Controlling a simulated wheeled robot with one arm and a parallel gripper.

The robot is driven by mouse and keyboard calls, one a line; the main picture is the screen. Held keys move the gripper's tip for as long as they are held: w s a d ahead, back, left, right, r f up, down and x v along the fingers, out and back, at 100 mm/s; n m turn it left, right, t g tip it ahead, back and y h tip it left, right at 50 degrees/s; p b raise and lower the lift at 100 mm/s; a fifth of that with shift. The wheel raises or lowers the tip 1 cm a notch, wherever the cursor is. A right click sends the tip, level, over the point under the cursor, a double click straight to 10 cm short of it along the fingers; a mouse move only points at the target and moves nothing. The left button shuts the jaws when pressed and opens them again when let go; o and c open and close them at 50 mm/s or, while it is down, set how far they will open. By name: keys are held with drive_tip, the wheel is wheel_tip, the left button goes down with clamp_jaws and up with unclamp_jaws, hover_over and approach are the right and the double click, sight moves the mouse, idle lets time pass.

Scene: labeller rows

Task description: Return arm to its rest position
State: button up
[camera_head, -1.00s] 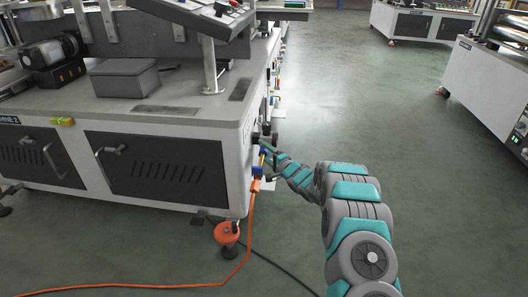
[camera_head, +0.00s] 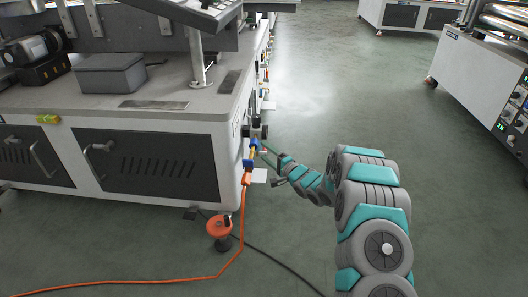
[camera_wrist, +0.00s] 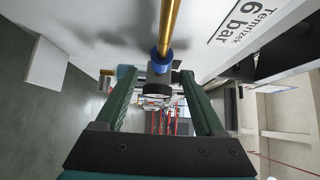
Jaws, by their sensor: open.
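My arm (camera_head: 372,215), grey with teal bands, reaches out from the lower right toward the end of the machine in the head view. My gripper (camera_head: 267,165) is open beside the machine's end panel, close to a vertical brass pipe with blue fittings (camera_head: 248,163). In the wrist view my gripper (camera_wrist: 155,76) has its two green fingers spread. The brass pipe (camera_wrist: 170,25) with a blue collar (camera_wrist: 161,59) and a dark round part (camera_wrist: 156,89) show between or beyond the fingers; I cannot tell whether anything touches. No object is held.
The machine (camera_head: 160,115) fills the left. An orange hose (camera_head: 236,235) drops from the fittings and runs over the floor past an orange foot (camera_head: 220,228); a dark cable (camera_head: 275,262) lies nearby. The floor (camera_head: 340,90) is clear beyond my arm. Another machine (camera_head: 470,75) stands right.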

drive_tip(key=shift+r, duration=0.1)
drive_tip(key=d+r+n+h+p, duration=0.1)
drive_tip(key=d+r+n+h, duration=0.1)
drive_tip(key=d+r+h, duration=0.5)
drive_tip(key=s+d+r+n+g+h+p, duration=0.15)
drive_tip(key=s+d+r+g+h, duration=0.35)
drive_tip(key=s+d, duration=0.75)
drive_tip(key=s+r+n+g, duration=0.2)
drive_tip(key=s+g, duration=0.1)
drive_tip(key=s, duration=1.3)
drive_tip(key=s+r+n+g+p, duration=0.1)
drive_tip(key=s+r+n+g, duration=0.1)
drive_tip(key=s, duration=1.5)
drive_tip(key=s+r+n+g+p, duration=0.1)
drive_tip(key=s+g, duration=0.4)
drive_tip(key=s, duration=1.2)
drive_tip(key=shift+r+n, duration=0.45)
drive_tip(key=shift+r, duration=0.45)
drive_tip(key=shift+c, duration=0.2)
